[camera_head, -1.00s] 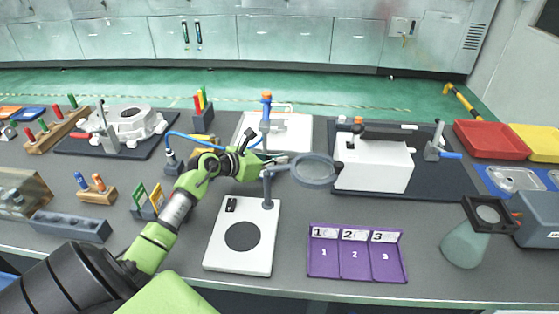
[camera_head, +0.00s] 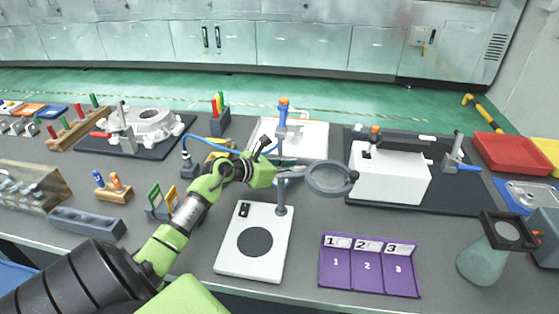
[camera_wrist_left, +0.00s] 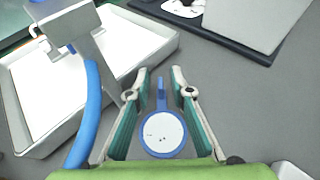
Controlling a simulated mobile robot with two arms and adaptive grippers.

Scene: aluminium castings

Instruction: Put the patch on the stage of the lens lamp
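A small round white disc in a blue rim with a blue tab, seemingly the patch (camera_wrist_left: 163,133), shows between the fingers in the left wrist view. My left gripper (camera_wrist_left: 162,80) is open, with its teal-padded fingers on either side of the tab and visible gaps. Whether the disc lies on the table is hard to tell. In the head view my left gripper (camera_head: 286,171) is behind the lens lamp's post. The lamp has a white base with a dark round stage (camera_head: 255,242), bare, and a ring lens (camera_head: 328,179) to the right. My right gripper is out of view.
A white tray (camera_wrist_left: 28,147) with a post and a blue hose (camera_wrist_left: 84,120) are close left of the gripper in the wrist view. A purple numbered holder (camera_head: 368,270) is right of the lamp. A white box (camera_head: 388,177) stands behind it. Grey table is free between them.

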